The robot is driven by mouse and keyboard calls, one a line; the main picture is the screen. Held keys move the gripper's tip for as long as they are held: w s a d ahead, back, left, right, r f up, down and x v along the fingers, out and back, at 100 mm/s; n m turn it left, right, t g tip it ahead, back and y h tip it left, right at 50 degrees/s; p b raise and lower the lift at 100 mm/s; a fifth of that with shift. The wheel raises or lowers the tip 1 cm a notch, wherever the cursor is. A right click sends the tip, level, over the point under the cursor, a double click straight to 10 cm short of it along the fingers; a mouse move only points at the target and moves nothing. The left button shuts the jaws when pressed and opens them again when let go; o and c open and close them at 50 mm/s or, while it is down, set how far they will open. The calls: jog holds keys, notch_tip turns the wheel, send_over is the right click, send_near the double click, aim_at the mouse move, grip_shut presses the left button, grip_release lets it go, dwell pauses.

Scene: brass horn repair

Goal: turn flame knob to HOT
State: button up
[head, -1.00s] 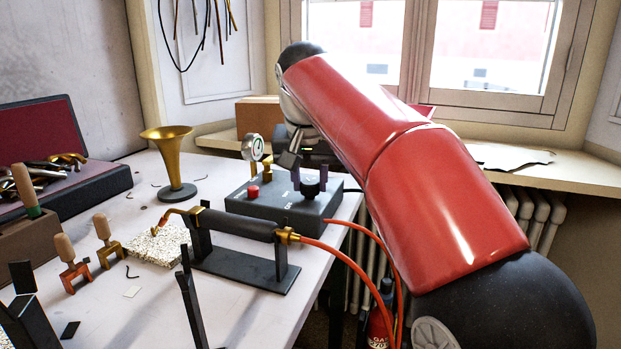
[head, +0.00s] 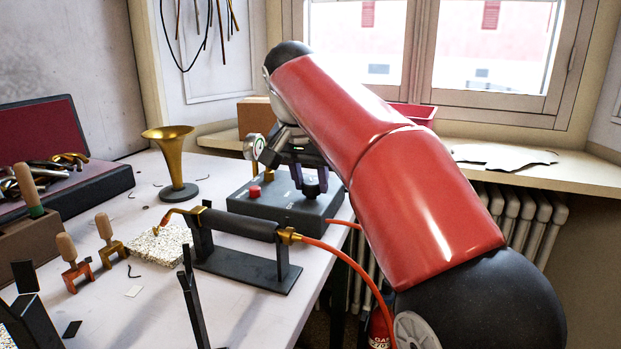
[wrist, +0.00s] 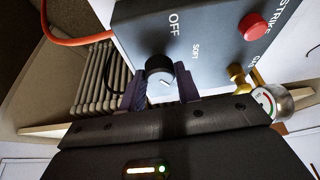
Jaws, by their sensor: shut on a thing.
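The flame knob (wrist: 160,76) is black with a pale pointer line, on the face of a grey control box (head: 262,205). In the wrist view, "OFF" and "SOFT" are printed near it; I see no HOT label, and the pointer's exact setting is hard to tell. My gripper (wrist: 160,90) has its two purple fingers on either side of the knob, shut on it. In the head view my gripper (head: 309,180) is at the right end of the box, with the knob partly hidden.
A red button (head: 254,191) and a round gauge (wrist: 266,101) are on the box. A torch (head: 238,223) rests on a stand in front, with an orange hose (head: 345,262) running right. A brass bell (head: 170,160) stands to the left.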

jog(key=o, duration=1)
jog(key=shift+c, duration=0.2)
jog(key=v, duration=0.8)
jog(key=shift+d+f, duration=0.1)
jog(key=s+d+f+n, duration=0.1)
jog(key=s+d+f, duration=0.25)
jog(key=d, duration=0.35)
jog(key=s+d+f+n, duration=0.1)
jog(key=s+d+f, duration=0.2)
jog(key=s+f, duration=0.3)
jog(key=s+d+f+t+y, duration=0.1)
jog(key=s+d+f, duration=0.2)
jog(key=s+f, duration=0.4)
jog(key=s+d+f+n, duration=0.1)
jog(key=s+d+f, duration=0.2)
jog(key=s+f, duration=0.3)
notch_tip(320, 180, down, 5)
jog(key=shift+s+d+n, duration=0.3)
jog(key=shift+s, duration=0.1)
